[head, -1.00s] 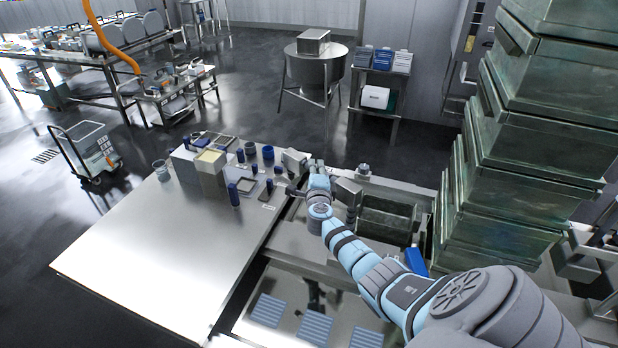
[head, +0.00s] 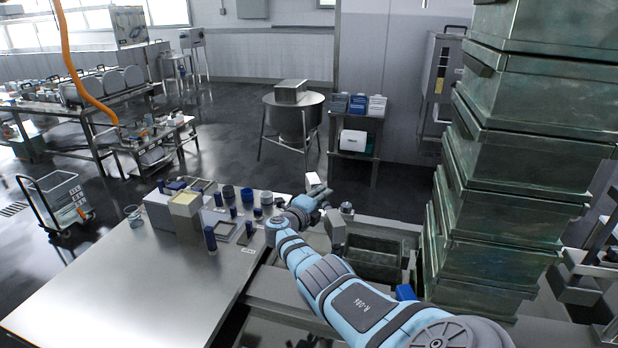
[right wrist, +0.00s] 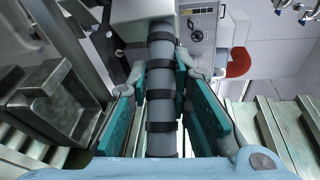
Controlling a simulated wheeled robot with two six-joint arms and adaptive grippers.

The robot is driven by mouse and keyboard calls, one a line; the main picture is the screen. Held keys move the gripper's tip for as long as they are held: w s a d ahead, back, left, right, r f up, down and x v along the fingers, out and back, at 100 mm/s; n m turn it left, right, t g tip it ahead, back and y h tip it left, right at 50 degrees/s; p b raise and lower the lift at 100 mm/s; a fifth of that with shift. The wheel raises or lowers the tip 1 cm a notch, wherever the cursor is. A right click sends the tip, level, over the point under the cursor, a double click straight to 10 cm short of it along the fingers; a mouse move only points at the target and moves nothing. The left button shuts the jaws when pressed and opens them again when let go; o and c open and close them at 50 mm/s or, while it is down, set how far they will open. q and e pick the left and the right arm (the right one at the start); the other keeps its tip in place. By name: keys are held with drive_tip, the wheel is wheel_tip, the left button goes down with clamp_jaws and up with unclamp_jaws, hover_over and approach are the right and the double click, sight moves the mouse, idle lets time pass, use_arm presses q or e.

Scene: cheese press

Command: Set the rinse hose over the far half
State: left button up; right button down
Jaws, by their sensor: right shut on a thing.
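My right gripper (head: 319,195) is at the far right corner of the steel table, near the sunken basin (head: 372,262). In the right wrist view its teal pads sit on both sides of a grey cylinder with black rings (right wrist: 161,105), and it is shut on it. A white block (right wrist: 140,10) is at the cylinder's far end; it also shows at the gripper's tip in the head view (head: 314,181). This is probably the rinse hose's head, but I cannot be sure. No hose line is clearly visible from it. My left gripper is not in view.
A tall stack of green metal boxes (head: 520,150) stands on the right. Blue bottles and white blocks (head: 186,207) stand along the table's far edge; its front (head: 110,290) is clear. An orange hose (head: 76,75) hangs far left.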

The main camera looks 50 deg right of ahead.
idle(0.3)
drive_tip(key=c, duration=1.4)
unclamp_jaws()
drive_tip(key=shift+s+d, duration=0.1)
drive_tip(key=shift+c, duration=0.2)
drive_tip(key=v, duration=1.2)
